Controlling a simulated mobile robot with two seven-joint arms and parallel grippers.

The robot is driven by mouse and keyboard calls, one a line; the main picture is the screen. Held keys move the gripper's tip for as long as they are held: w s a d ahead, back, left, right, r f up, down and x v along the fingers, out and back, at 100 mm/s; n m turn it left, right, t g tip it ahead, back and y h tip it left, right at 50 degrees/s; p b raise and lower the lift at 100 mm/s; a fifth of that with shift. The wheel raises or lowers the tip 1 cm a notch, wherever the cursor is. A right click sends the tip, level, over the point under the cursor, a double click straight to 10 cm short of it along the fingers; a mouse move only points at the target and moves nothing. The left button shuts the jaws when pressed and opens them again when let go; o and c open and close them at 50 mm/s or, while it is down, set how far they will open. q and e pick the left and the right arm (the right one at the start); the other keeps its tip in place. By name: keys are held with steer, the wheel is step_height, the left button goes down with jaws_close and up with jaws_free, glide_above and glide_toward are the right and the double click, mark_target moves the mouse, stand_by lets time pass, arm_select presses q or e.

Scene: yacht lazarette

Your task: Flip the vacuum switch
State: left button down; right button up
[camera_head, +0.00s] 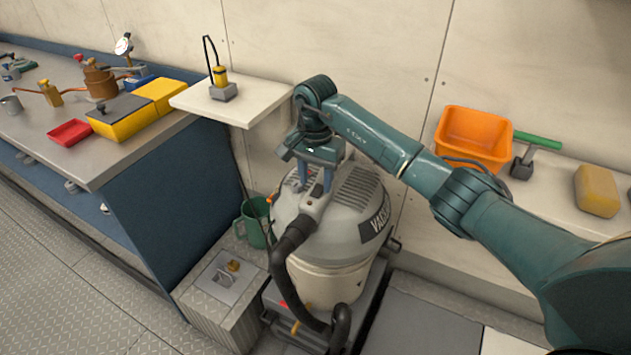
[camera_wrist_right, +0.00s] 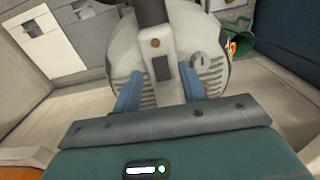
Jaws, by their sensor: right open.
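The grey vacuum (camera_head: 335,235), with part of a dark label visible, stands on a low platform in the middle of the head view. In the right wrist view, the fingers (camera_wrist_right: 160,78) straddle a raised housing on the vacuum's lid (camera_wrist_right: 125,65). A dark rectangular piece (camera_wrist_right: 161,68), which looks like the switch, lies between them. A round brown button and a small pale round fitting are nearby. I cannot tell whether the fingers touch the lid or which way the switch sits.
A black hose (camera_head: 287,262) curves down the vacuum's front. A white shelf (camera_head: 250,105) holds a yellow-and-black device above. An orange bin (camera_head: 473,138) and a yellow sponge (camera_head: 597,190) sit on the right ledge.

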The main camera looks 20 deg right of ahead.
steer(key=shift+f, duration=1)
